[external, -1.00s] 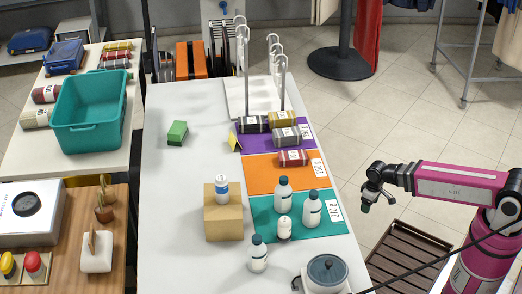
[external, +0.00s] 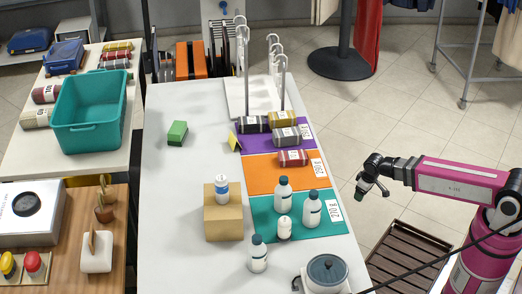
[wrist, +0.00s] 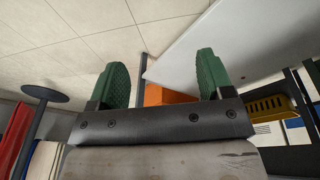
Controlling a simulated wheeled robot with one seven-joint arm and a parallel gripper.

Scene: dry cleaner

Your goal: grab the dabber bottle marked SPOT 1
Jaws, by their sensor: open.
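Several white bottles stand on the long white table. One with a blue band (external: 221,190) is on top of a cardboard box (external: 224,222). Two dark-capped bottles (external: 283,194) (external: 312,208) and a shorter white-topped bottle (external: 284,228) stand on the teal mat (external: 265,208). Another dark-capped bottle (external: 258,254) stands on bare table left of the mat. The labels are too small to read, so I cannot tell which is SPOT 1. My gripper (external: 371,194) is open and empty, off the table's right side, apart from all bottles. Its green fingers (wrist: 158,80) show spread in the wrist view.
An orange mat (external: 262,175) and purple mat (external: 252,142) hold rolled cloths. A round-lidded device (external: 327,272) stands at the near right table corner. Metal hook stands (external: 246,70) rise at the back. A green block (external: 177,133) lies left; the table's left part is mostly clear.

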